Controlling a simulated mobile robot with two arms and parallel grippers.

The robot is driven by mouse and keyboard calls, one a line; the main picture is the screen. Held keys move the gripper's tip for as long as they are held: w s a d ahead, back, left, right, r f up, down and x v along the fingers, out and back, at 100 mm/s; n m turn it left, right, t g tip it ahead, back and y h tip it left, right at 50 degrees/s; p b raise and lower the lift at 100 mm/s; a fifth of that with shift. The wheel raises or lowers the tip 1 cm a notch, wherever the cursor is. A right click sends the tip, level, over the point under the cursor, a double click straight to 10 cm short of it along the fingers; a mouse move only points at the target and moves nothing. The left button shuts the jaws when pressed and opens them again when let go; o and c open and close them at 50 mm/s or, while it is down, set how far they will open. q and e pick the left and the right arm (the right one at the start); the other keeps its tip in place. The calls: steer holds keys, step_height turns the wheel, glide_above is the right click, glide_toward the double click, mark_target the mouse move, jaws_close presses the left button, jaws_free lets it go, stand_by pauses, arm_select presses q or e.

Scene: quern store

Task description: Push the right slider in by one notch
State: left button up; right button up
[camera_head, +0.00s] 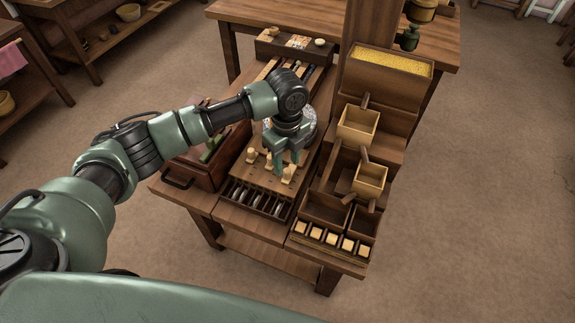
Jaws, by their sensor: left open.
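A wooden board (262,178) in the middle of the table carries pale upright knobs, which look like the sliders. The left knob (251,155) stands clear. The right knob (288,174) stands near the board's right edge, close to my gripper. A middle knob is partly hidden by my fingers. My left gripper (282,166) points down over the board with its fingers apart. It is at the middle and right knobs; I cannot tell whether it touches either. The slots and notches are too small to make out. My right gripper is not in view.
A rack of several dark slots (256,198) lies in front of the board. On the right stand a box of yellow grain (390,60), stepped wooden bins (357,127) and a row of pale blocks (331,240). A dark-handled drawer box (190,172) stands left.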

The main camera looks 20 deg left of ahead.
mark_target(287, 170)
arm_select(q)
step_height(287, 170, down, 3)
steer(key=shift+w+r, duration=0.15)
steer(key=shift+r, duration=0.05)
steer(key=shift+f, duration=0.4)
jaws_close()
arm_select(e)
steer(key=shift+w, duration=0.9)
arm_select(q)
steer(key=shift+r, duration=0.1)
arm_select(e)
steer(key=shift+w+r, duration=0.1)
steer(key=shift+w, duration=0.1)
